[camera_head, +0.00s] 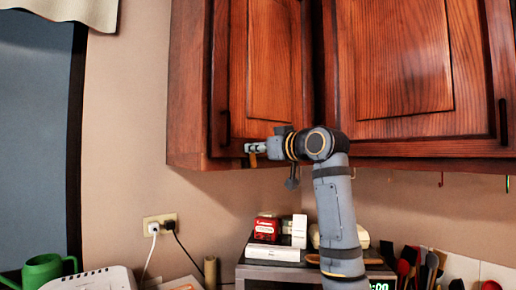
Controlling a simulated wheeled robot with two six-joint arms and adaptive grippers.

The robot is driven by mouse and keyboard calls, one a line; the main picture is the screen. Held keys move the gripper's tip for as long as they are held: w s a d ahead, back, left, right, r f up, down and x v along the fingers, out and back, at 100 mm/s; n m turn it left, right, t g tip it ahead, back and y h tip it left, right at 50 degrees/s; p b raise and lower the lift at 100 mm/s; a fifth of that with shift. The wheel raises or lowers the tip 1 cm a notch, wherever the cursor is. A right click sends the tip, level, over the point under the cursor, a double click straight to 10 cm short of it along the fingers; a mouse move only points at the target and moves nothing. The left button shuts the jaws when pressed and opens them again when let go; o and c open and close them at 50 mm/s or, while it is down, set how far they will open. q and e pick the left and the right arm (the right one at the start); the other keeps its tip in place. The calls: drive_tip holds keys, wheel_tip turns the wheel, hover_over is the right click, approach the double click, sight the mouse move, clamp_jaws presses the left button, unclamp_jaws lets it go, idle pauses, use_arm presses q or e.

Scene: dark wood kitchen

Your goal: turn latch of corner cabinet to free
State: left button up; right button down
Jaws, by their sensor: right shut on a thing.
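The wooden corner cabinet (274,70) hangs on the wall, with one door at the left and another wide door at the right, both looking closed. My right gripper (254,148) reaches in from the lower right to the bottom edge of the left door. It is shut on a small brownish piece, apparently the latch (252,160), which is mostly hidden by the fingers. I cannot tell how far the latch is turned. My left gripper is not in view.
Dark handles (224,128) are on the doors. Below stands a microwave (300,275) with red and white boxes (266,228) on top. A wall outlet (160,224) with plugs, a green watering can (42,270) and utensils (408,262) are lower down. Hooks hang under the cabinet.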

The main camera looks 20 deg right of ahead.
sight(241, 153)
drive_tip(key=a+n, duration=0.1)
drive_tip(key=n, duration=0.1)
drive_tip(key=f+n, duration=0.1)
drive_tip(key=n, duration=0.2)
drive_tip(key=s+a+n, duration=0.1)
drive_tip(key=n, duration=0.2)
drive_tip(key=shift+a+f, duration=0.25)
drive_tip(key=shift+a, duration=0.05)
drive_tip(key=n, duration=0.1)
drive_tip(key=f+n, duration=0.1)
drive_tip(key=n, duration=0.1)
drive_tip(key=a+n+b, duration=0.1)
drive_tip(key=shift+s+f+n, duration=0.15)
drive_tip(key=shift+f+n, duration=0.15)
drive_tip(key=shift+f+n+b, duration=0.2)
drive_tip(key=shift+f+n, duration=0.2)
drive_tip(key=shift+n, duration=0.6)
drive_tip(key=shift+f+n+b, duration=0.2)
drive_tip(key=shift+f+n, duration=0.15)
drive_tip(key=shift+n, duration=0.65)
drive_tip(key=shift+f, duration=0.1)
drive_tip(key=c, duration=1.3)
unclamp_jaws()
drive_tip(key=shift+a, duration=0.1)
drive_tip(key=shift+s, duration=0.1)
